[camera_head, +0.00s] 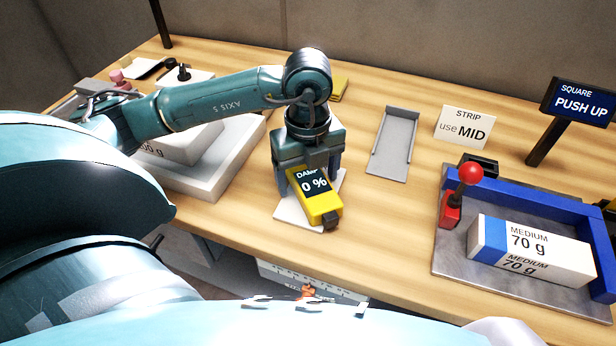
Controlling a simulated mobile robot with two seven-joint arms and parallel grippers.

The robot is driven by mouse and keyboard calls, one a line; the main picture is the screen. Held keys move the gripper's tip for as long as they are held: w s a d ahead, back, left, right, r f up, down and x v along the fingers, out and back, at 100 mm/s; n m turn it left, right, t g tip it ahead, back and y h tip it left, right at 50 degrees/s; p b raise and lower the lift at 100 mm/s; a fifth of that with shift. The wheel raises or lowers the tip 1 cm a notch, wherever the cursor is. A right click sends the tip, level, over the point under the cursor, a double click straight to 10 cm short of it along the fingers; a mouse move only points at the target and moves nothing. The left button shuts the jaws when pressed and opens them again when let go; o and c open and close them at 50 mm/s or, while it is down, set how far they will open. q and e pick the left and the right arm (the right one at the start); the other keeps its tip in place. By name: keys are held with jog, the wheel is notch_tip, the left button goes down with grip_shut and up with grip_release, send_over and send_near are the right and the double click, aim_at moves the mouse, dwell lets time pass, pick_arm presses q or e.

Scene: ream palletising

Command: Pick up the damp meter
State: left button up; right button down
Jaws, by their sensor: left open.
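The damp meter (322,207) is a yellow device with a dark display reading "0 %" and a dark tip at its near end. It lies on a small white pad (290,213) on the wooden table. My left gripper (307,172) comes down over the meter's far end, its fingers on either side. It is open. I cannot tell whether the fingers touch the meter. The gripper body hides the meter's far end. My right gripper is not in view.
Right of the meter is a grey metal tray (396,145) and a "use MID" sign (463,128). Further right, a blue-edged fixture (541,204) holds a "70 g" ream (530,251) beside a red-knobbed lever (469,174). Left, a package (183,145) rests on a pale slab (222,165).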

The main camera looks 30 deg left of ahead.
pick_arm(q)
jog(key=shift+c, duration=0.4)
jog(key=shift+r, duration=0.1)
jog(key=c, duration=1.2)
